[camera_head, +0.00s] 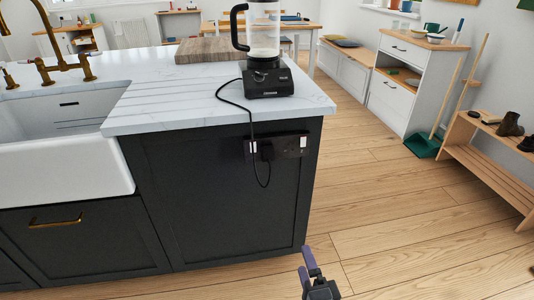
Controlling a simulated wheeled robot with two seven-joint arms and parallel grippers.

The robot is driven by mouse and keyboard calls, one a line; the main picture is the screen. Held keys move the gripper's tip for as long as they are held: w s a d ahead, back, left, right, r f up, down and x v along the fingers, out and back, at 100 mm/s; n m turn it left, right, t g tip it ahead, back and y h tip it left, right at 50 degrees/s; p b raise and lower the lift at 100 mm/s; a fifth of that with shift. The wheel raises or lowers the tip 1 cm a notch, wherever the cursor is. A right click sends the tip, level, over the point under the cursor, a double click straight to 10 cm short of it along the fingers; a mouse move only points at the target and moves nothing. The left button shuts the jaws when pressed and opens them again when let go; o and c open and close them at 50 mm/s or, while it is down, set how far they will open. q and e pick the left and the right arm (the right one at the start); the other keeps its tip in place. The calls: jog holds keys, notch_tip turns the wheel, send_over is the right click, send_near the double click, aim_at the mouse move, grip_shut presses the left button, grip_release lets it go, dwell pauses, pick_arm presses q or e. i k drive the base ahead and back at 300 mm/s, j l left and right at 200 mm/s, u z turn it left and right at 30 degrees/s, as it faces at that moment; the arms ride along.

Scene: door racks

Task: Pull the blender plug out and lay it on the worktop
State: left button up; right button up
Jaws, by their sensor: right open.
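The blender (265,50), with a black base and a clear jug, stands upright on the marble worktop (195,95) near its right front corner. Its black cord (250,120) runs over the worktop edge and hangs in a loop below. The black plug (266,150) sits at the dark socket plate (290,146) on the cabinet's front face, and the cord meets it there. My right gripper (308,270) is at the bottom of the view, open and empty, below and right of the plug and well apart from it. My left gripper is not in view.
A white sink (60,170) with a brass tap (60,55) is on the left. A wooden board (208,50) lies behind the blender. Bare worktop lies left of the blender. The wooden floor (400,220) right of the cabinet is clear up to a low bench (490,170).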

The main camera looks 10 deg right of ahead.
aim_at(267, 152)
jog(key=i, duration=0.95)
